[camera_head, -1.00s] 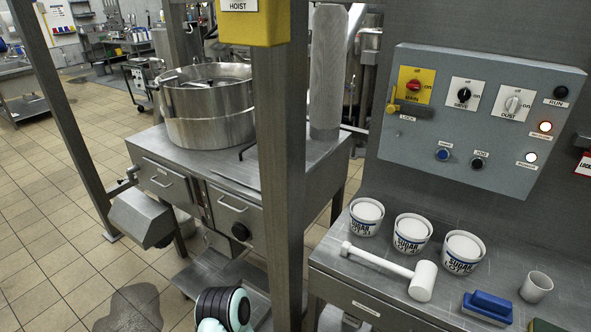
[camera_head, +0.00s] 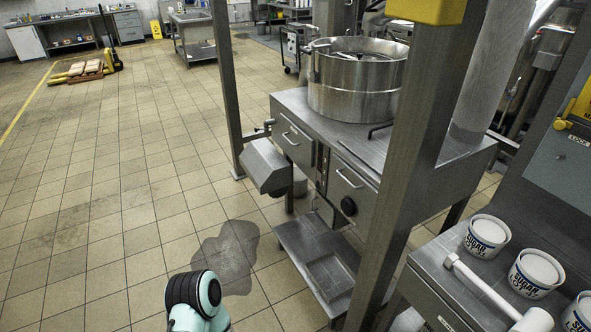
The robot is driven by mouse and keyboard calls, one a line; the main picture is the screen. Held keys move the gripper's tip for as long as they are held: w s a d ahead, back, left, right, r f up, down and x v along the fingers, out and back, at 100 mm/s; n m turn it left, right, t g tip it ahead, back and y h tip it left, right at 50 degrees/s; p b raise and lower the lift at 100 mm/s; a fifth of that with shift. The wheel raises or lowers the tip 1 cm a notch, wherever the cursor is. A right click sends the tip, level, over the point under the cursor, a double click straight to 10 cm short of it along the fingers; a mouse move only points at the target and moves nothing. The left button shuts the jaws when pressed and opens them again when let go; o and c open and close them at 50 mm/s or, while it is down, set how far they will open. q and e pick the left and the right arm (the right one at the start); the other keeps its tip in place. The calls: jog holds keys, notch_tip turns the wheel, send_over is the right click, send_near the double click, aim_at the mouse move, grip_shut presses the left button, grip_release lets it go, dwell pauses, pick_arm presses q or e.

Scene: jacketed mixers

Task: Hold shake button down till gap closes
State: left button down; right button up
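The grey control panel (camera_head: 563,150) is cut by the right edge of the head view. Only its left end shows, with part of a yellow plate and lever (camera_head: 567,115) above a LOCK label. No push button of the panel is in view, so I cannot see the shake button. The steel mixer pot (camera_head: 357,80) stands on a steel cabinet (camera_head: 330,150) behind a post. I cannot make out which gap is meant. Part of one of my arms shows at the bottom; neither gripper is in view.
A steel bench (camera_head: 440,275) at the lower right bears white sugar tubs (camera_head: 487,236) and a white mallet (camera_head: 490,290). A steel post (camera_head: 420,150) stands in front of the cabinet. A dark wet patch (camera_head: 226,258) lies on the tiled floor. Open floor stretches left.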

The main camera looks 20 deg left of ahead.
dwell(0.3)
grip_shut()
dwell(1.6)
